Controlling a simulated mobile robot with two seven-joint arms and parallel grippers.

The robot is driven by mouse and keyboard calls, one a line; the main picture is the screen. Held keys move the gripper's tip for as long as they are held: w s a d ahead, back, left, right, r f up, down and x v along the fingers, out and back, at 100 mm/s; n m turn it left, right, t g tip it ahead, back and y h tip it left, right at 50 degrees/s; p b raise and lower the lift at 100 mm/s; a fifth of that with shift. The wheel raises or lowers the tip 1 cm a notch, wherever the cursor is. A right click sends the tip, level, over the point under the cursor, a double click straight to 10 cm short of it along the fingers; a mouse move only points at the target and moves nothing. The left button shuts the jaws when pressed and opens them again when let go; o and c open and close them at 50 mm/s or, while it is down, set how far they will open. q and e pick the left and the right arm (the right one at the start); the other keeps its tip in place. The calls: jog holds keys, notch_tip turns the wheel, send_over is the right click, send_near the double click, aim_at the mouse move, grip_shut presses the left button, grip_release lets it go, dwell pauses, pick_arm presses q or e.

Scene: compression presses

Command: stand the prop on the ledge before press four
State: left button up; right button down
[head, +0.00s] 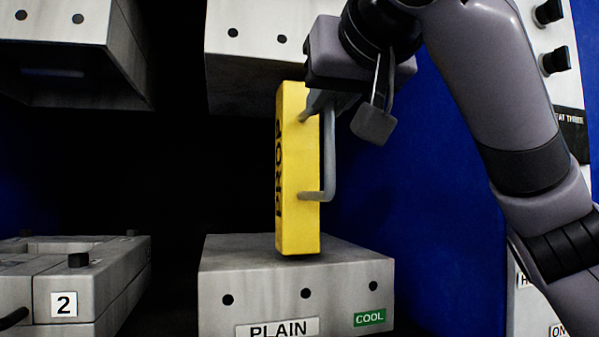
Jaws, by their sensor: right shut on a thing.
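The prop (298,220) is a yellow upright bar with dark PROP lettering on its left face and a grey handle on its right side. My right gripper (346,108) is shut on the upper part of that handle. The prop's foot appears over the top of a grey lower block (232,285) marked PLAIN and COOL, near its front edge. I cannot tell whether it touches. The prop's top overlaps the front of a grey upper block (240,75). No number four shows in view. My left gripper is out of view.
At left is another press, with a lower block (110,290) marked 2 and an upper block (75,50) above. A blue panel (430,230) stands right of the middle press. A white panel with black knobs (555,60) is at the far right, partly behind my arm.

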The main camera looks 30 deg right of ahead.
jog(key=shift+s, duration=0.1)
jog(key=shift+f+b+v, duration=0.25)
jog(key=shift+b+v, duration=0.6)
jog(key=shift+v, duration=0.45)
jog(key=f+b+v, duration=0.2)
jog(key=b+v, duration=0.6)
jog(key=v, duration=0.6)
jog(key=shift+s+f, duration=0.3)
jog(key=shift+f, duration=0.1)
dwell(0.8)
